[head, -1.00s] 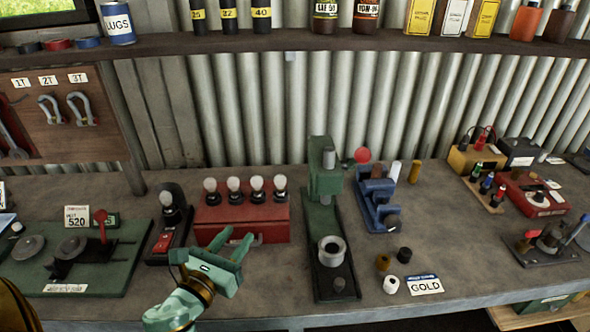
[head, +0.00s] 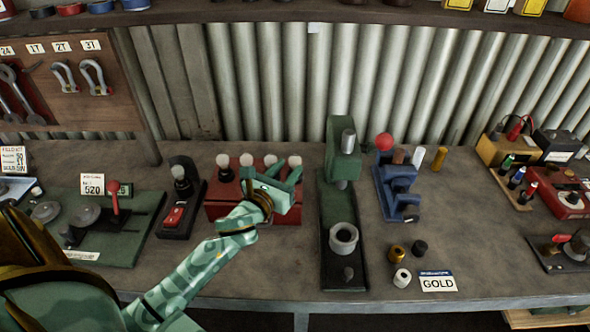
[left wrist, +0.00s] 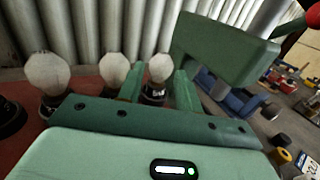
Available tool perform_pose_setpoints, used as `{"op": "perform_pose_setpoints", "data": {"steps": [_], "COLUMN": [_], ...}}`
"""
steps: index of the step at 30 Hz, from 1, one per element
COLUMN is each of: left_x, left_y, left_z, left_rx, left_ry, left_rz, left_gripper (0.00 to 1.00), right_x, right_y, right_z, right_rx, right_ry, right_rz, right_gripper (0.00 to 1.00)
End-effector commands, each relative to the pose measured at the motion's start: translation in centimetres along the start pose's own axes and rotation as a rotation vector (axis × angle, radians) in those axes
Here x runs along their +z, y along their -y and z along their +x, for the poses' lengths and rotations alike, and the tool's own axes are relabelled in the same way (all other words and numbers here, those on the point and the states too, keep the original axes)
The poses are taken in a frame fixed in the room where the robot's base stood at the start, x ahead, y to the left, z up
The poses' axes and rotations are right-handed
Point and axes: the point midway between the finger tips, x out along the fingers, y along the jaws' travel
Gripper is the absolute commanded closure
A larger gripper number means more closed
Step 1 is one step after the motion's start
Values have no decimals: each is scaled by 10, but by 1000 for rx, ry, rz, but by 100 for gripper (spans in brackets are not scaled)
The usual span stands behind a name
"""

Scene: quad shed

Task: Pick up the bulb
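Several pale, frosted bulbs with dark bases stand upright in a row on a red box (head: 222,211). One bulb is at the row's left end (head: 223,161), and the right-end bulb (head: 295,161) is just behind my left fingers. My left gripper (head: 287,175) is over the right part of the box, its fingers pointing right and back. In the left wrist view, its two green fingers (left wrist: 158,90) are apart, with one bulb (left wrist: 160,69) showing between them; I cannot tell how deep it sits there. Another bulb (head: 179,172) stands on a black stand to the left. My right gripper is not in view.
A green press (head: 343,165) stands just right of the red box; its green head (left wrist: 222,50) is close beside my fingers in the wrist view. A blue device (head: 396,185) is further right. A green board (head: 125,240) lies left. The bench front is clear left of the press.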

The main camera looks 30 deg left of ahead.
Motion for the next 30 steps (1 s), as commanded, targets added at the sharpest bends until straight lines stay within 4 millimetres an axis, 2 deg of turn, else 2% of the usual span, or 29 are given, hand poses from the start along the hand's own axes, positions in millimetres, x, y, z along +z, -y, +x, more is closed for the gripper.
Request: {"op": "perform_pose_setpoints", "data": {"steps": [6, 9, 15, 16, 18, 19, 30], "left_x": [-5, -5, -5, -5, -5, -5, 0], "left_y": [2, 2, 2, 2, 2, 2, 1], "left_z": [35, 42, 43, 43, 43, 43, 43], "left_rx": [-1, -1, -1, -1, -1, -1, -1], "left_ry": [2, 1, 0, 0, 0, 0, 2], "left_rz": [-2, -1, -1, -1, -1, -1, 0], "left_gripper": [65, 65, 65, 71, 90, 93, 93], "right_x": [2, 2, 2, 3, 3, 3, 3], "right_y": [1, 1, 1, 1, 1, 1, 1], "right_z": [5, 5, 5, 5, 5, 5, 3], "right_rx": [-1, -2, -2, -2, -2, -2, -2], "right_ry": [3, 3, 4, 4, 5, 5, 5], "right_rz": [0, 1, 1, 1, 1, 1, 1], "right_gripper": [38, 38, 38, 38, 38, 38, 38]}}
